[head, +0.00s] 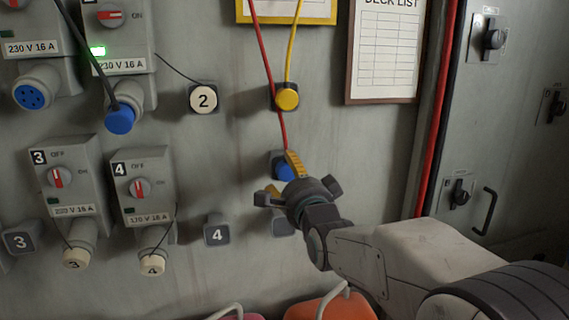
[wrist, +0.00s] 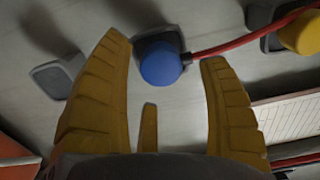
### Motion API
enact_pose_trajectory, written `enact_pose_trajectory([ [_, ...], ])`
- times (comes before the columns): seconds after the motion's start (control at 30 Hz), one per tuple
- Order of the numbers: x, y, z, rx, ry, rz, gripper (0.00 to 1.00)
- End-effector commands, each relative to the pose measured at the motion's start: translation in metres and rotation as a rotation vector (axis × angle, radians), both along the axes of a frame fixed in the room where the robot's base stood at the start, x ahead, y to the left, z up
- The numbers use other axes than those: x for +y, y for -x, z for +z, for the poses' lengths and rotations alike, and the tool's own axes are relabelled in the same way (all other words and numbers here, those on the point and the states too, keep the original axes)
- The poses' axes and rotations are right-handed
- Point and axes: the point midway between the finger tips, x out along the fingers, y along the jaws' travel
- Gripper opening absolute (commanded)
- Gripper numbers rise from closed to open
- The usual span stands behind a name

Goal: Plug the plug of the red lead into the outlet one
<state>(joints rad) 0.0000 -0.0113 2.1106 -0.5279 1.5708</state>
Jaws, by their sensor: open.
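The red lead (head: 266,62) hangs down the wall to a blue plug (head: 284,172), which sits on a dark wall holder. In the wrist view, the blue plug (wrist: 160,66) lies between and just beyond the fingertips, with the red lead (wrist: 222,45) leaving to the right. My gripper (head: 280,180) is open around the front of the plug, fingers apart, and partly hides it. The upper-left outlet (head: 35,72) has an uncovered blue socket with dark holes; its number is out of view, so I cannot confirm it is outlet one.
A yellow plug (head: 288,99) sits on the holder above. The neighbouring outlet (head: 125,45) has a blue plug on a black lead and a lit green lamp. Capped outlets 3 (head: 66,190) and 4 (head: 143,188) are below. Holder caps 2 (head: 203,98) and 4 (head: 216,232) stick out between.

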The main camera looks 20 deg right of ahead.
Motion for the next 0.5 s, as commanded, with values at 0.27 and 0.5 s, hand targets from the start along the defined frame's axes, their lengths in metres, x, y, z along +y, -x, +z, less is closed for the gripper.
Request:
enact_pose_trajectory([
  [0.27, 0.000, -0.027, -0.001, -0.001, 0.000, 0.000, 0.69],
  [0.5, 0.000, -0.038, -0.001, 0.000, 0.000, 0.000, 0.69],
])
